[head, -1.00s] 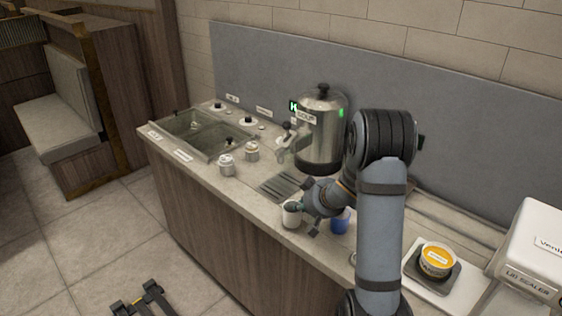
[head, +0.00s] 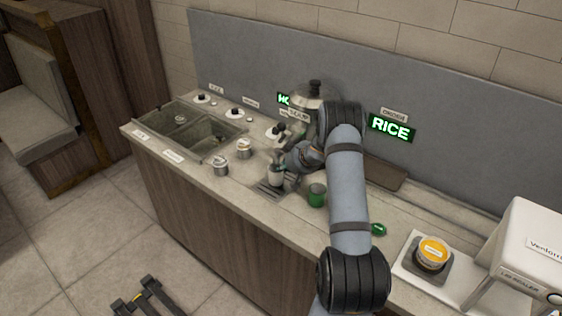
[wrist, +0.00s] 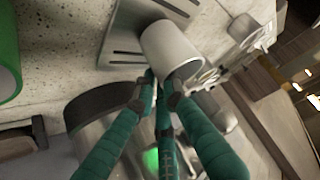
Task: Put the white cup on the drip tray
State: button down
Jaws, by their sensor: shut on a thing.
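The white cup (head: 275,179) is upright in the head view, over the metal drip tray (head: 268,193). My gripper (head: 281,165) is shut on the cup from behind. In the wrist view the white cup (wrist: 170,47) is at the tips of my teal fingers (wrist: 160,92), and the slotted drip tray (wrist: 118,52) lies behind and beside it. I cannot tell whether the cup's base touches the tray. The dispenser (head: 308,100) behind is partly hidden by my arm.
A green cup (head: 317,195) stands on the counter right of the tray. Two small jars (head: 244,149) (head: 220,165) stand left of it, near the sunken wells (head: 205,138). A lit RICE sign (head: 391,127) is on the back wall. A scale (head: 428,268) with a tub is at right.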

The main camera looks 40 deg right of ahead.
jog(key=shift+w+f+b, duration=0.2)
jog(key=shift+f+b, duration=0.2)
jog(key=shift+f, duration=0.25)
jog(key=shift+s+r, duration=0.45)
jog(key=shift+s, duration=0.05)
jog(key=shift+w+f, duration=0.1)
jog(key=shift+f, duration=0.05)
jog(key=c, duration=2.3)
grip_release()
jog(key=shift+w+f, duration=0.1)
jog(key=shift+f, duration=0.05)
jog(key=shift+o, duration=1)
jog(key=shift+a, duration=0.1)
jog(key=shift+r, duration=0.2)
jog(key=shift+s+r, duration=0.2)
jog(key=shift+r, duration=0.05)
jog(key=d+v, duration=0.1)
jog(key=v, duration=1)
jog(key=shift+s+a+r+p, duration=0.15)
jog(key=shift+s+a+p, duration=0.05)
jog(key=shift+a+p, duration=0.3)
